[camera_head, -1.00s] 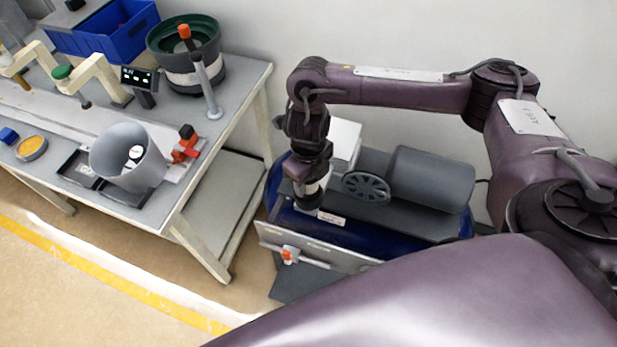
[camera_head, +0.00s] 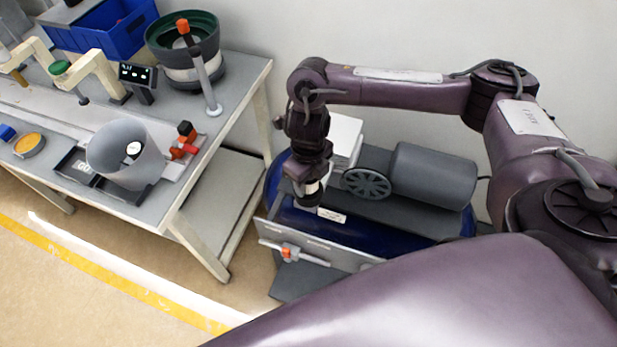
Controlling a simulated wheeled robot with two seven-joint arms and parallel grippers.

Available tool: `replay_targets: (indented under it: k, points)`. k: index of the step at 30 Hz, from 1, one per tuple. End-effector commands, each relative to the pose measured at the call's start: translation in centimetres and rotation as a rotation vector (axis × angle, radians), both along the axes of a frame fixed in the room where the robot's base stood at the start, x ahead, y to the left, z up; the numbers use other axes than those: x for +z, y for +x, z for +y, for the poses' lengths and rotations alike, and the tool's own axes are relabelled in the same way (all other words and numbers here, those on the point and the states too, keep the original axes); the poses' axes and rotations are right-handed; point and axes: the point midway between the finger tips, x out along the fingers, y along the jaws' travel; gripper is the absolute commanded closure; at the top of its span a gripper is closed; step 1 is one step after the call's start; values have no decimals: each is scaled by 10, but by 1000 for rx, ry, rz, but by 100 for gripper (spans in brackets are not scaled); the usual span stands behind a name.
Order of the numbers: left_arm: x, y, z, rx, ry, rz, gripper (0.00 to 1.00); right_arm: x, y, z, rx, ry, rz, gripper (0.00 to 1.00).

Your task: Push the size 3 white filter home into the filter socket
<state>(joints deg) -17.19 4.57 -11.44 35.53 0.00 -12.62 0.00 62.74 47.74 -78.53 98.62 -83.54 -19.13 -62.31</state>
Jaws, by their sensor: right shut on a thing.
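My right gripper (camera_head: 308,200) points down over the blue tank of the compressor (camera_head: 385,238), close to its left end. It is shut on a small pale piece, which I take to be the white filter; the jaws hide most of it. The filter socket is hidden or too small to make out, so I cannot tell whether the filter touches it. My left gripper is not in view.
A grey motor (camera_head: 432,176) and a spoked wheel (camera_head: 367,184) sit right of the gripper. White stacked blocks (camera_head: 345,138) stand behind it. A panel with an orange-handled valve (camera_head: 287,252) is in front.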

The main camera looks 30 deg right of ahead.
Motion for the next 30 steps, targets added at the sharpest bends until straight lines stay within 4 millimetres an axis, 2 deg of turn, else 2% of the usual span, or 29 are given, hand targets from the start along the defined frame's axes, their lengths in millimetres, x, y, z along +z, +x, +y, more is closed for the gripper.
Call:
replay_targets:
  k: [10, 11, 16, 21, 24, 30]
  points:
    - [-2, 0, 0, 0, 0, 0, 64, -3, -1, 0, 0, -1, 2, 82]
    - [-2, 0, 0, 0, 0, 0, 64, -3, -1, 0, 0, -1, 2, 50]
    - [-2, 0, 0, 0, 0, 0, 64, -2, 0, 0, 0, 0, 1, 29]
    - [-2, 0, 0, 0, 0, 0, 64, -2, 0, 0, 0, 0, 1, 29]
    - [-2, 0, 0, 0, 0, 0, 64, -2, 0, 0, 0, 0, 1, 20]
    - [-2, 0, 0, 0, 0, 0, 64, -2, 0, 0, 0, 0, 0, 20]
